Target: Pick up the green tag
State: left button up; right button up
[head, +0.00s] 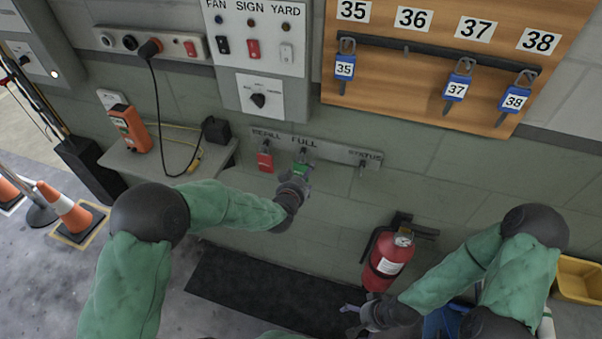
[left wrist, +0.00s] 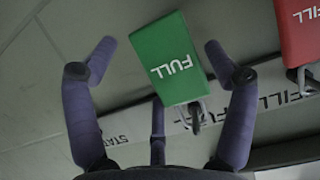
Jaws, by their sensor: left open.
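The green tag (head: 299,167) hangs from the hook under the word FULL on the wall strip (head: 335,151). In the left wrist view the green tag (left wrist: 168,58), marked FULL, sits between the spread fingers of my left gripper (left wrist: 163,62), with a gap on each side. In the head view my left gripper (head: 298,182) is at the tag and partly covers it. My right gripper (head: 362,318) is low, left of the fire extinguisher, and its fingers are too small to judge.
A red tag (head: 265,162) hangs left of the green one; it also shows in the left wrist view (left wrist: 299,30). The STATUS hook (head: 362,168) is bare. A fire extinguisher (head: 389,262) is on the wall below right. A shelf (head: 150,160) holds an orange device (head: 129,128).

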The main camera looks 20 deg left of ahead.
pick_arm(q)
jog(key=shift+x, duration=1.05)
jog(key=c, duration=0.8)
jog(key=shift+c, duration=0.2)
jog(key=shift+r, duration=0.4)
jog(key=s+p, duration=0.1)
jog(key=s, duration=1.1)
jog(key=s+p, duration=0.1)
jog(key=s, duration=0.5)
jog(key=shift+a+f+p, duration=0.1)
jog(key=shift+a+p, duration=0.2)
jog(key=shift+p, duration=0.05)
